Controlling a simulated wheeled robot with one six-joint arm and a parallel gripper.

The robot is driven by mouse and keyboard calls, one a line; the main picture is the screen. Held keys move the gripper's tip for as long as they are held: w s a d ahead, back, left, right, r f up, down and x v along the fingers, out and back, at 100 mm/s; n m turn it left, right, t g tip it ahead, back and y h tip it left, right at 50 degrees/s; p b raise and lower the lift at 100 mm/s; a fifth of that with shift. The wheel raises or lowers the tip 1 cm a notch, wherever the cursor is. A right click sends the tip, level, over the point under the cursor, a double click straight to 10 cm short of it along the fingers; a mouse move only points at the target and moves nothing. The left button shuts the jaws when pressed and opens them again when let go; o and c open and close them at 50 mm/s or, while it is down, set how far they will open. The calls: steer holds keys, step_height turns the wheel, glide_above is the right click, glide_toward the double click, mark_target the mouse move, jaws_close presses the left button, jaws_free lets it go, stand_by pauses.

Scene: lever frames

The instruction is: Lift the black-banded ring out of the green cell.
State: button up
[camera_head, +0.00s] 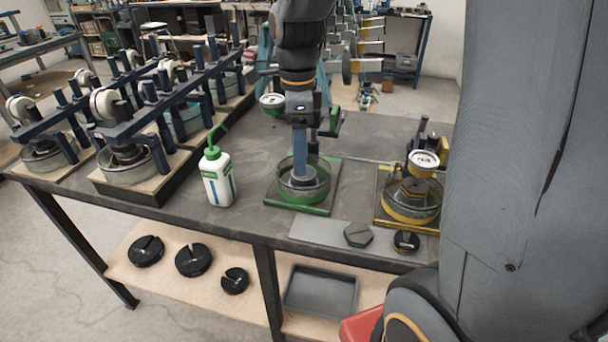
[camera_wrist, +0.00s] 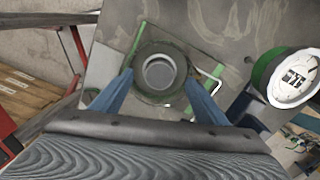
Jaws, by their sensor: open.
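The green cell (camera_head: 302,206) has a clear round wall on a green-edged base, near the table's middle. In the wrist view the green cell (camera_wrist: 143,26) lies below my gripper. A dark round rim (camera_wrist: 160,52) surrounds a pale grey disc (camera_wrist: 159,72) inside it. I cannot tell a black band on the ring there. My gripper (camera_head: 300,172) points straight down over the cell. In the wrist view my gripper (camera_wrist: 160,82) is open and empty, with blue fingers to either side of the disc. The head view shows one fingertip overlapping the cell; its depth is unclear.
A yellow cell (camera_head: 409,216) with a dial gauge stands at the right. A green-capped white bottle (camera_head: 217,177) stands left. A grey plate (camera_head: 330,236) carries a dark green hexagonal piece (camera_head: 358,235). Lever frames (camera_head: 130,140) fill the left. A green dial gauge (camera_wrist: 290,78) is close by.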

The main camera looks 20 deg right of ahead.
steer(key=f, duration=0.2)
steer(key=d+f+p, duration=0.1)
steer(key=f, duration=0.1)
steer(key=shift+s+d+f, duration=0.1)
steer(key=shift+s+f, duration=0.05)
steer(key=shift+s, duration=0.05)
steer(key=shift+f, duration=0.4)
steer(key=c, duration=1.3)
